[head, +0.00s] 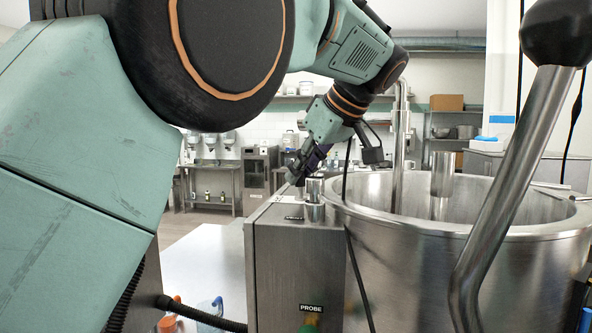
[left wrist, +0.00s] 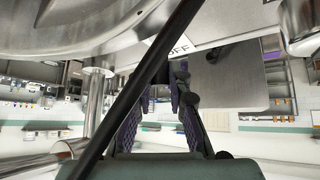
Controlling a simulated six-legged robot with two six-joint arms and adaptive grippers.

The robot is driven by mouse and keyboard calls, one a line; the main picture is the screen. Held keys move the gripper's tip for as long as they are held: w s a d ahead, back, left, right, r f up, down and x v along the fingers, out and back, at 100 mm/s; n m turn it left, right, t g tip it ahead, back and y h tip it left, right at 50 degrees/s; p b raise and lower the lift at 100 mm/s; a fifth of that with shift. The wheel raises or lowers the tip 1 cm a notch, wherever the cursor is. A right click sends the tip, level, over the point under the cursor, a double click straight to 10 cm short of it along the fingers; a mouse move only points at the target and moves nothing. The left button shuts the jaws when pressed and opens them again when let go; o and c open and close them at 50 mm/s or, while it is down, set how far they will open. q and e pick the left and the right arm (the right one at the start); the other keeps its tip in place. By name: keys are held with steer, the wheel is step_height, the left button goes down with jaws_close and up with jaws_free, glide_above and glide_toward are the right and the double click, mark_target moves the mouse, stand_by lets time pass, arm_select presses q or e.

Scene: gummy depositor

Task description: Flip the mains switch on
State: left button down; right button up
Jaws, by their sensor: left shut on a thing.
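My left gripper (head: 300,168) reaches down over the far top edge of the steel control box (head: 293,265), beside the kettle. It is shut on what seems to be the mains switch, which the fingers mostly hide. In the left wrist view its purple-padded fingers (left wrist: 160,98) are close to a plate with a partly covered OFF label (left wrist: 180,47). I cannot read the switch's position. My right gripper is in neither view.
A large steel kettle (head: 440,260) stands right of the box. A bent lever with a black knob (head: 556,30) rises in front of it. A black cable (head: 357,270) hangs beside the box, which bears a PROBE label (head: 311,308). The pale tabletop (head: 212,262) at left has bare room.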

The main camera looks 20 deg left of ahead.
arm_select(q)
steer(key=shift+d, duration=0.1)
steer(key=c, duration=1.7)
jaws_free()
steer(key=o, duration=0.4)
steer(key=shift+s+d, duration=0.1)
steer(key=shift+d, duration=0.1)
steer(key=shift+a, duration=0.2)
steer(key=shift+r, duration=0.35)
step_height(320, 180, up, 9)
steer(key=shift+d+r, duration=0.1)
steer(key=shift+d, duration=0.05)
